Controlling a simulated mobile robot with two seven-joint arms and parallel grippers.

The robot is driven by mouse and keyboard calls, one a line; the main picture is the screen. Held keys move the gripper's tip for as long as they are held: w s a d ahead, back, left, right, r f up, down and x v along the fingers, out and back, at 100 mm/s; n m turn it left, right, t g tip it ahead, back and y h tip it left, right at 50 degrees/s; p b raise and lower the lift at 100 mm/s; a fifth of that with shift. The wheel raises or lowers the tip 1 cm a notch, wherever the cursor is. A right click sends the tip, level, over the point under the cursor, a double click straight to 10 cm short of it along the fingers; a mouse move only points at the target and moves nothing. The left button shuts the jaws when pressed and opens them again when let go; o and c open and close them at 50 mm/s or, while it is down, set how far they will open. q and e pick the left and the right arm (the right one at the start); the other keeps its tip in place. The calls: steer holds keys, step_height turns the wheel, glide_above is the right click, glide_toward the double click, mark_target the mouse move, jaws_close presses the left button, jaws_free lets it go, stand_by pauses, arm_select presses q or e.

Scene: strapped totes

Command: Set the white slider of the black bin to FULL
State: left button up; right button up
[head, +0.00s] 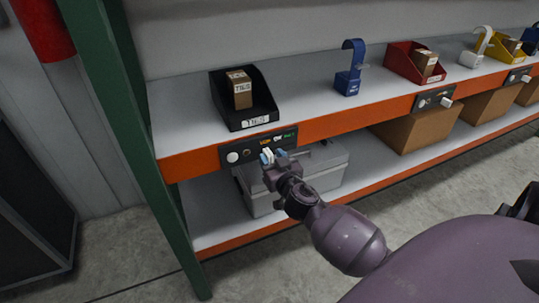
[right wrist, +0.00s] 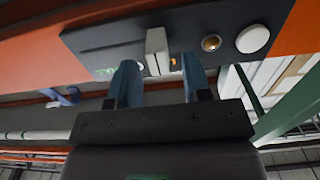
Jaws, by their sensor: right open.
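The black bin (head: 245,100) stands on the upper shelf with a small brown box in it. On the shelf edge below it is its dark panel (head: 218,159), with an orange, a white and a green label in a row. The white slider (right wrist: 157,50) sticks out of the panel, right of the green label in the right wrist view. In the head view it shows near the orange label's end, partly hidden by my fingers. My right gripper (right wrist: 160,85) is open, its blue fingertips (head: 270,156) on either side of the slider's line, just short of it. My left gripper is out of view.
The panel also carries a round white button (head: 232,157) and a small brass knob (head: 247,153). A grey tote (head: 322,165) sits on the lower shelf behind my gripper. A green post (head: 130,110) stands at the left. A blue holder (head: 348,82) and red bin (head: 402,68) stand farther right.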

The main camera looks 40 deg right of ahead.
steer(key=shift+x, duration=1)
jaws_close()
